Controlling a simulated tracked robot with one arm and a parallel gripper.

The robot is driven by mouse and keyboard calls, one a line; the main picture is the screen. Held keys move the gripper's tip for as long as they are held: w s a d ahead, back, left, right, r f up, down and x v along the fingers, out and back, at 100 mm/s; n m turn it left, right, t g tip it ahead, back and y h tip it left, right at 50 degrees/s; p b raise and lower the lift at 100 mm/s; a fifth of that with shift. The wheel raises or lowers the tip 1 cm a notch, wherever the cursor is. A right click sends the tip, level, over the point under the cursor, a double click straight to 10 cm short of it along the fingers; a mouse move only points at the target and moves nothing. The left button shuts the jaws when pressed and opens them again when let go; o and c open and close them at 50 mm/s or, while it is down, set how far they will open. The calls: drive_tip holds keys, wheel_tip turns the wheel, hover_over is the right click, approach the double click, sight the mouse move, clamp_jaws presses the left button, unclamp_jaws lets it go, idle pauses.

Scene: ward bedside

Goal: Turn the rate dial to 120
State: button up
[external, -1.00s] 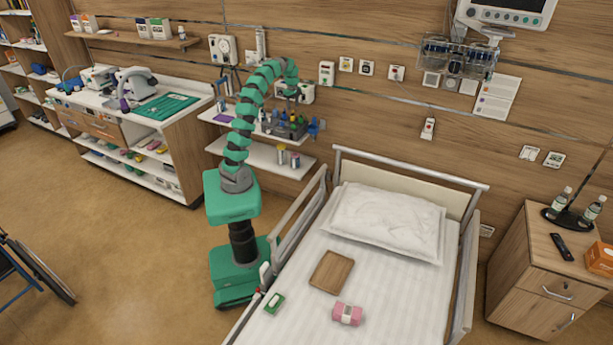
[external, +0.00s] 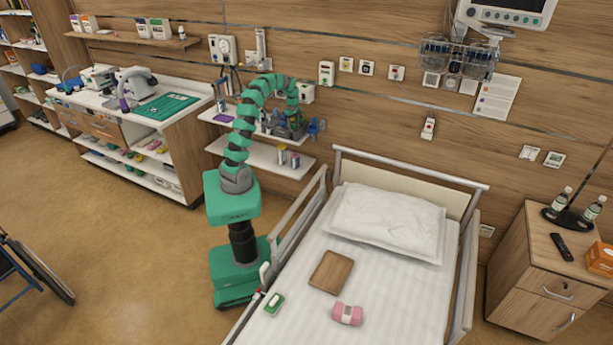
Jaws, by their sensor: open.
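My green segmented arm bends over at the top. My gripper (external: 295,119) is small and dark at its end, pointing down above the upper wall shelf (external: 222,120) among the small items there. It is open, and I make out nothing held in it. A white wall box (external: 306,93) is close beside the end of my arm, partly behind it. A white wall unit with a round gauge (external: 223,48) is further up and left. I cannot make out the rate dial or any number; my arm and the shelf items may hide it.
The bed (external: 385,285) with its side rail (external: 297,235) stands right of my base. Bottles and small dark items crowd the shelf around my gripper. A lower shelf (external: 262,158) is below.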

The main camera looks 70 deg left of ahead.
drive_tip(key=shift+c, duration=0.2)
drive_tip(key=c, duration=0.9)
